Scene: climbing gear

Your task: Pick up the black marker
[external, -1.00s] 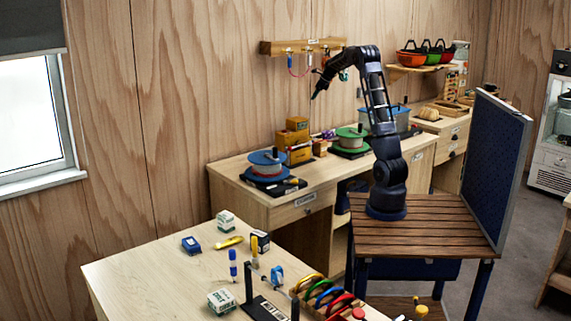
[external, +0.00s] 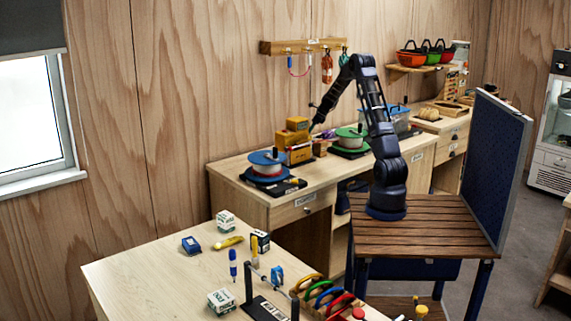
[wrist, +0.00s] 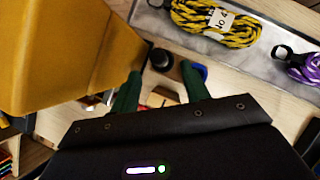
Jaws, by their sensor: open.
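In the wrist view, a dark round end (wrist: 161,59), which looks like the black marker seen end-on, shows just ahead of and between my fingertips. Its shaft is mostly hidden. My gripper (wrist: 160,76) has two green fingers spread apart, with nothing clearly held between them. A blue end (wrist: 201,72) shows beside the right fingertip. In the external view, my gripper (external: 313,127) hangs above the back bench, near a small wooden holder (external: 320,148). The marker is too small to make out there.
A yellow box (wrist: 70,50) stands close at the left of my fingers; yellow boxes (external: 297,136) show externally too. A grey tray (wrist: 150,22) holds yellow rope (wrist: 215,22) and purple rope (wrist: 304,68). Spools (external: 267,165) stand on the bench.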

